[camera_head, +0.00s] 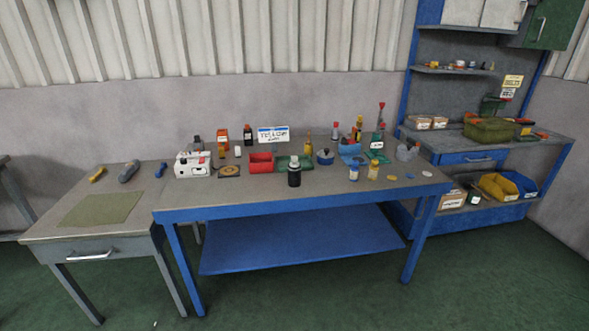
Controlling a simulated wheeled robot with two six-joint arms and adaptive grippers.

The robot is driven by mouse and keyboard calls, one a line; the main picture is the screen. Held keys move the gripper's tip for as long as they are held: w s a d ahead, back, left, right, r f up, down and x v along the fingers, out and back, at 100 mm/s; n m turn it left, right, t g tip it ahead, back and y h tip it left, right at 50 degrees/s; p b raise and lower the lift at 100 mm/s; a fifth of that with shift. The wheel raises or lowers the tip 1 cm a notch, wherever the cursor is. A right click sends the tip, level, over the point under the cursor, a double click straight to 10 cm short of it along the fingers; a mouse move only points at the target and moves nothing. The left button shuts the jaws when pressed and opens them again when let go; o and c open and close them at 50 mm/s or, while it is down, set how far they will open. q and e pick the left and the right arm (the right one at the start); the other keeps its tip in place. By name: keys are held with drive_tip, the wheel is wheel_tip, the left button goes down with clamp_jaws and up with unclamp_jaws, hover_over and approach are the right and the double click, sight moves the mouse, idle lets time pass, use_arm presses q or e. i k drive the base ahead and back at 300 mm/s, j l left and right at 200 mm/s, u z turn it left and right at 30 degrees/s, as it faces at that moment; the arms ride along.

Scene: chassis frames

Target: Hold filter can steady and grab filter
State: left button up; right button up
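A dark bottle-like can (294,177) stands upright near the front middle of the blue-framed workbench (215,202). It may be the filter can, but I cannot tell for certain at this size. A round dark blue item (325,157) sits behind it to the right. I cannot pick out a separate filter. Neither of my grippers shows in the head view, and nothing is seen touching the can.
A side table (58,229) holds a green mat (100,209). Green floor (330,295) in front is clear.

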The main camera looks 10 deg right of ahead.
sight(293, 158)
drive_tip(key=i+l, duration=0.3)
drive_tip(key=l, duration=0.15)
drive_tip(key=i+l, duration=0.3)
drive_tip(key=l, duration=0.15)
drive_tip(key=i+l, duration=0.3)
drive_tip(key=l, duration=0.2)
